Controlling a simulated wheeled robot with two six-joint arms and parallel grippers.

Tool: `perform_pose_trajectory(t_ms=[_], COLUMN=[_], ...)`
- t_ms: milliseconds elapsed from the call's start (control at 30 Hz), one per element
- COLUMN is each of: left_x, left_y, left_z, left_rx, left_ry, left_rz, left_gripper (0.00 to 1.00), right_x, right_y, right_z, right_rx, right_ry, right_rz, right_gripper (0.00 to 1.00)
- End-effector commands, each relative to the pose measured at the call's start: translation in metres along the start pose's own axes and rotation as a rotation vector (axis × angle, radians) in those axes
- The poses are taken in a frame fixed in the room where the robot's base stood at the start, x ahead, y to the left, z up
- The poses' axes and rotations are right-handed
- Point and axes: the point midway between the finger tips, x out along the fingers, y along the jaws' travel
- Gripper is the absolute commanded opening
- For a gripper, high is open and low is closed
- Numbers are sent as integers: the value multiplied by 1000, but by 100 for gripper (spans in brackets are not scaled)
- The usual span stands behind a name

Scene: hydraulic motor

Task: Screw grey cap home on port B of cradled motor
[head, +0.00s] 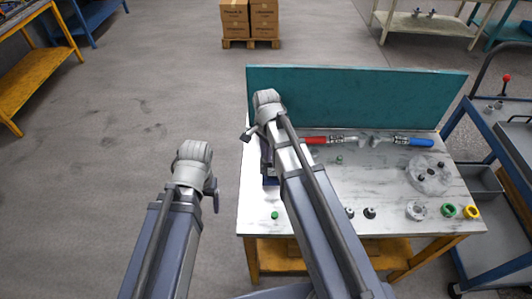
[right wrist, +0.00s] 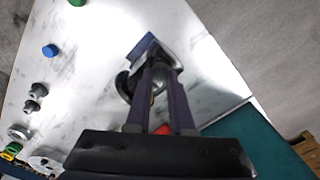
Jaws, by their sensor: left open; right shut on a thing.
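My right gripper (right wrist: 161,70) is over the left part of the table, its two purple fingers pointing at the motor. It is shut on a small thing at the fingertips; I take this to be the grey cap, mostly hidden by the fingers. The motor (right wrist: 126,84) shows in the right wrist view as a dark and grey body beside the fingertips, by a blue cradle (right wrist: 142,46). In the head view my right arm covers the motor, and only some of the cradle (head: 270,181) shows. Port B and the thread contact are hidden. My left gripper (head: 214,194) is open, left of the table, away from the motor.
A green cap (head: 275,215) lies near the table's front left. Red-handled (head: 316,140) and blue-handled (head: 413,141) tools lie along the teal back panel (head: 355,97). Dark fittings (head: 369,212), a grey ring (head: 416,210) and a yellow ring (head: 471,211) stand at the front right.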

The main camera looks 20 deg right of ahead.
Motion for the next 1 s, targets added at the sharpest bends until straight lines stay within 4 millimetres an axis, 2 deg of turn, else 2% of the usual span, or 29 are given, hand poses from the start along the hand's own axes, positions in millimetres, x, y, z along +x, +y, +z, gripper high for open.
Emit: perform_pose_trajectory(t_ms=[300,433,767,1000], left_x=[1,1,1,2], left_y=[0,0,0,0], left_z=[0,0,0,0], left_rx=[0,0,0,0], left_ry=[0,0,0,0], left_rz=[0,0,0,0], left_gripper=[78,78,78,78], right_x=[1,1,1,2], right_y=[0,0,0,0], right_z=[0,0,0,0], right_rx=[387,449,478,748], right_ry=[0,0,0,0], right_rz=[0,0,0,0], right_gripper=[0,0,0,0])
